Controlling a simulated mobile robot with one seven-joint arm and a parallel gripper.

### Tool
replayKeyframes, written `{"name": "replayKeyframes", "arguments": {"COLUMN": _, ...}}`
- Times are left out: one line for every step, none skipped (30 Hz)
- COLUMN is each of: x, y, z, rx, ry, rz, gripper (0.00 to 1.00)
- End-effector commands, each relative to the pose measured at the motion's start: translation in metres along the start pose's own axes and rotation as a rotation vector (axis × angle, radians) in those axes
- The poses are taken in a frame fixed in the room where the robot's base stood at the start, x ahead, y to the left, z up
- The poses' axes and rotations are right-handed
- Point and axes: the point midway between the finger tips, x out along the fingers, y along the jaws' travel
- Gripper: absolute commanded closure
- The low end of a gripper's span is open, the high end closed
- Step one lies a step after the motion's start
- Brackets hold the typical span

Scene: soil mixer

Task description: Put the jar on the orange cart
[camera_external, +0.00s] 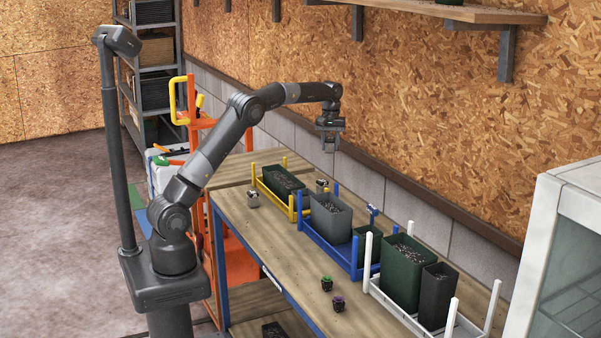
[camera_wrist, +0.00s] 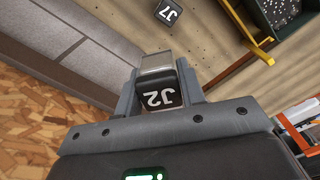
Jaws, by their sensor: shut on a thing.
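My gripper (camera_external: 329,143) is raised above the far part of the workbench, near the board wall. It is shut on a small jar with a dark lid marked J2 (camera_wrist: 158,98), seen between the fingers in the wrist view. The jar is hard to make out in the external view. The orange cart (camera_external: 239,262) stands at the left end of the bench, partly hidden behind my arm. Its upright orange frame with a yellow handle (camera_external: 172,100) shows behind my arm.
Another jar, marked J7 (camera_wrist: 168,12), stands on the bench (camera_external: 262,238). Yellow (camera_external: 272,195), blue (camera_external: 330,242) and white (camera_external: 405,315) trays hold soil-filled pots along the bench. A shelf (camera_external: 450,12) juts from the wall.

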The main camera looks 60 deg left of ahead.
Motion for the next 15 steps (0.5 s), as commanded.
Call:
{"name": "replayKeyframes", "arguments": {"x": 0.000, "y": -0.026, "z": -0.020, "rx": -0.057, "ry": 0.000, "rz": 0.000, "gripper": 0.87}}
{"name": "replayKeyframes", "arguments": {"x": 0.000, "y": -0.039, "z": -0.029, "rx": -0.086, "ry": 0.000, "rz": 0.000, "gripper": 0.87}}
{"name": "replayKeyframes", "arguments": {"x": 0.000, "y": -0.058, "z": -0.042, "rx": -0.126, "ry": 0.001, "rz": 0.000, "gripper": 0.87}}
{"name": "replayKeyframes", "arguments": {"x": 0.000, "y": -0.072, "z": -0.051, "rx": -0.157, "ry": 0.001, "rz": 0.001, "gripper": 0.87}}
{"name": "replayKeyframes", "arguments": {"x": 0.000, "y": -0.086, "z": -0.059, "rx": -0.188, "ry": 0.001, "rz": 0.001, "gripper": 0.87}}
{"name": "replayKeyframes", "arguments": {"x": 0.000, "y": -0.105, "z": -0.070, "rx": -0.227, "ry": 0.001, "rz": 0.001, "gripper": 0.87}}
{"name": "replayKeyframes", "arguments": {"x": 0.000, "y": -0.119, "z": -0.077, "rx": -0.256, "ry": 0.001, "rz": 0.001, "gripper": 0.87}}
{"name": "replayKeyframes", "arguments": {"x": 0.000, "y": -0.134, "z": -0.085, "rx": -0.287, "ry": 0.000, "rz": 0.001, "gripper": 0.87}}
{"name": "replayKeyframes", "arguments": {"x": 0.000, "y": -0.154, "z": -0.094, "rx": -0.327, "ry": 0.000, "rz": 0.001, "gripper": 0.87}}
{"name": "replayKeyframes", "arguments": {"x": 0.000, "y": -0.169, "z": -0.100, "rx": -0.357, "ry": 0.000, "rz": 0.001, "gripper": 0.87}}
{"name": "replayKeyframes", "arguments": {"x": 0.000, "y": -0.183, "z": -0.106, "rx": -0.384, "ry": 0.000, "rz": 0.001, "gripper": 0.87}}
{"name": "replayKeyframes", "arguments": {"x": 0.000, "y": -0.201, "z": -0.112, "rx": -0.419, "ry": 0.000, "rz": 0.001, "gripper": 0.87}}
{"name": "replayKeyframes", "arguments": {"x": 0.000, "y": -0.213, "z": -0.117, "rx": -0.443, "ry": -0.001, "rz": 0.002, "gripper": 0.87}}
{"name": "replayKeyframes", "arguments": {"x": 0.000, "y": -0.224, "z": -0.120, "rx": -0.465, "ry": -0.001, "rz": 0.002, "gripper": 0.87}}
{"name": "replayKeyframes", "arguments": {"x": 0.000, "y": -0.238, "z": -0.125, "rx": -0.493, "ry": -0.001, "rz": 0.002, "gripper": 0.87}}
